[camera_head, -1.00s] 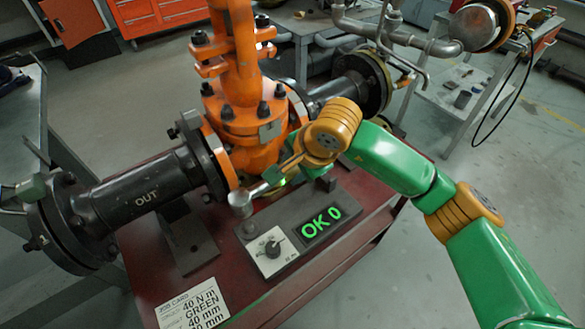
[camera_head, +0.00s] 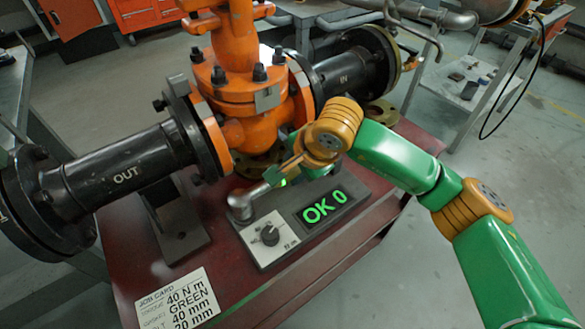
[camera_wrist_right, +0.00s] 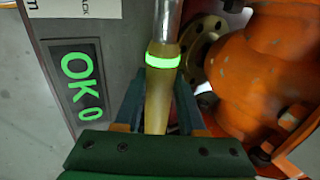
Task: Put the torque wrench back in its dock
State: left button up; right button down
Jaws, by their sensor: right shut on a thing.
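My right gripper (camera_head: 296,168) is shut on the torque wrench (camera_head: 268,186). The wrench's round metal head (camera_head: 241,206) points left, over the far left end of the grey dock box (camera_head: 292,238). I cannot tell whether the head touches the box. In the right wrist view, the gripper (camera_wrist_right: 156,112) has its fingers on both sides of the yellow handle (camera_wrist_right: 157,95), below a glowing green ring. The box has a black dial on a white plate and a display (camera_head: 324,206) reading "OK 0" in green. My left gripper is not in view.
The orange gate valve (camera_head: 243,95) stands just behind the wrench, with a black pipe marked OUT (camera_head: 125,172) at left and one marked IN at right. A job card (camera_head: 178,300) lies on the dark red table (camera_head: 225,268).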

jog(key=shift+c, duration=2.1)
grip_release()
jog(key=shift+s+r, duration=0.1)
jog(key=v, duration=0.7)
